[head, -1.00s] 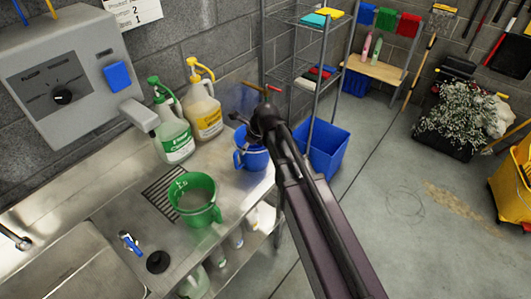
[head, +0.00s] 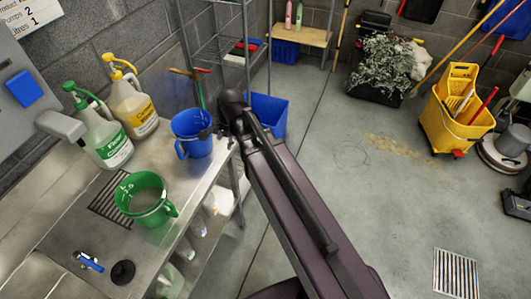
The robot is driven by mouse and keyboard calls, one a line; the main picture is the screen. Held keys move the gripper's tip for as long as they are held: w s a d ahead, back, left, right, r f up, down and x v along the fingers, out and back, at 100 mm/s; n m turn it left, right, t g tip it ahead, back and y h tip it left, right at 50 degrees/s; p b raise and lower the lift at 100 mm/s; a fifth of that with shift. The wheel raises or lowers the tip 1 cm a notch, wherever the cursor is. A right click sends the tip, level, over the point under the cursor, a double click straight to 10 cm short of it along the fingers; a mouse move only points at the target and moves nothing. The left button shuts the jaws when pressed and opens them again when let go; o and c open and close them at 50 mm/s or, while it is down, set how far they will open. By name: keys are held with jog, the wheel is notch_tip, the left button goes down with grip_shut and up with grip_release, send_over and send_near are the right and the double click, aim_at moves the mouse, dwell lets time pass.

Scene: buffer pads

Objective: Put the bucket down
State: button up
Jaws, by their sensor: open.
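A blue bucket (head: 186,146) stands upright on the steel counter (head: 190,188), near its right end, in the head view. My gripper (head: 217,131) is small and dark, at the bucket's right side by the rim, and is open. My arm reaches in from the lower right. Whether the fingers touch the bucket is hard to tell, as my wrist partly hides them.
A green jug (head: 142,211), a green-topped bottle (head: 104,140) and a yellow-topped bottle (head: 132,106) stand on the counter. A wire shelf (head: 222,48) and a blue bin (head: 268,113) are behind my arm. A yellow mop bucket (head: 452,125) stands right; the middle floor is clear.

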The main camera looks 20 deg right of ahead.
jog(key=s+d+n+g+h, duration=0.1)
jog(key=s+d+n+h, duration=0.1)
jog(key=s+d+n, duration=0.6)
jog(key=d+n, duration=0.3)
jog(key=n, duration=0.1)
jog(key=shift+s+d+f+g, duration=0.25)
jog(key=shift+s+d+g, duration=0.05)
jog(key=shift+s+d, duration=0.1)
jog(key=shift+a+f+b, duration=0.1)
jog(key=shift+f+b, duration=0.6)
